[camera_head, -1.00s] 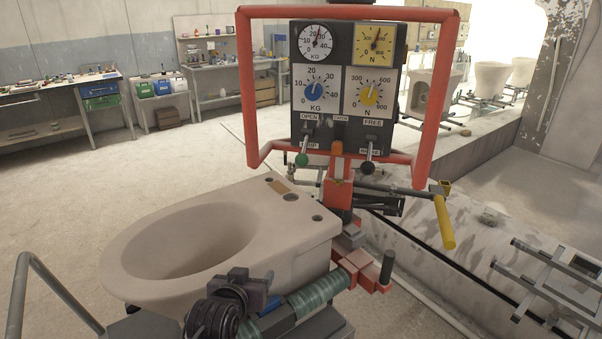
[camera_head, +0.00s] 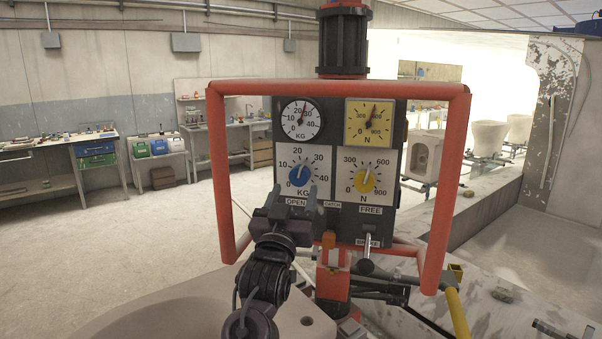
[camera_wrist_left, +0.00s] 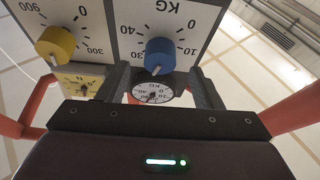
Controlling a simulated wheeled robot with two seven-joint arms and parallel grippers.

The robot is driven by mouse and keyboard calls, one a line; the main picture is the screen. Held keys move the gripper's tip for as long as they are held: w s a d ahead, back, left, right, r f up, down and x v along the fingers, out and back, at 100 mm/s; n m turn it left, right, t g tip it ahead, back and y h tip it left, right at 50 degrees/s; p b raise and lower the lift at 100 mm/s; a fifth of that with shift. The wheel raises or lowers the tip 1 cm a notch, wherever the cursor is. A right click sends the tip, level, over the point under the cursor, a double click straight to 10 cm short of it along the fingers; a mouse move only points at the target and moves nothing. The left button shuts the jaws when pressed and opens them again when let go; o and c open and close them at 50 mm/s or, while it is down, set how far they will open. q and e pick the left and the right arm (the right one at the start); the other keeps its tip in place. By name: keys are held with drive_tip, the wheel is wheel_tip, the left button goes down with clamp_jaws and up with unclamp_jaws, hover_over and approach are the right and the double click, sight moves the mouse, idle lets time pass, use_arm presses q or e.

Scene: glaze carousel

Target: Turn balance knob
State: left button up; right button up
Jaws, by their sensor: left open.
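The blue KG knob (camera_head: 300,175) is on the lower left dial of the control panel, its white pointer directed up and a little right. In the left wrist view, which shows the panel upside down, the blue knob (camera_wrist_left: 159,55) lies beyond and between the two fingers. My left gripper (camera_head: 292,194) is open and empty, just below and in front of the knob; I see no contact. A yellow N knob (camera_head: 364,181) sits to the right, also in the left wrist view (camera_wrist_left: 56,43). The round white KG gauge (camera_head: 301,119) is above. My right gripper is out of view.
A red tubular frame (camera_head: 217,160) surrounds the panel. A yellow N gauge (camera_head: 369,122) is at its top right. A lever (camera_head: 367,248) hangs below FREE. A pale ceramic bowl (camera_head: 160,310) lies below my left arm. Benches stand along the back wall.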

sight(298, 179)
use_arm(q)
drive_tip(key=shift+w+d+r+p, duration=0.2)
drive_tip(key=shift+w+r+p, duration=0.4)
drive_tip(key=shift+w+r, duration=0.35)
drive_tip(key=w, duration=0.2)
drive_tip(key=shift+w+d+r+p, duration=0.1)
drive_tip(key=shift+w+d+p, duration=0.2)
drive_tip(key=shift+d+p, duration=0.1)
drive_tip(key=shift+w+d, duration=0.1)
drive_tip(key=shift+w, duration=0.3)
drive_tip(key=shift+r, duration=0.15)
drive_tip(key=c, duration=1)
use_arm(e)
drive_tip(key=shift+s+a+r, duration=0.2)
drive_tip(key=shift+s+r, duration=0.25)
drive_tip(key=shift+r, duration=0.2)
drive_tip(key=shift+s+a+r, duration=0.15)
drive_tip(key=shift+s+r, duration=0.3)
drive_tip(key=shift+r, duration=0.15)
use_arm(q)
drive_tip(key=shift+m, duration=0.3)
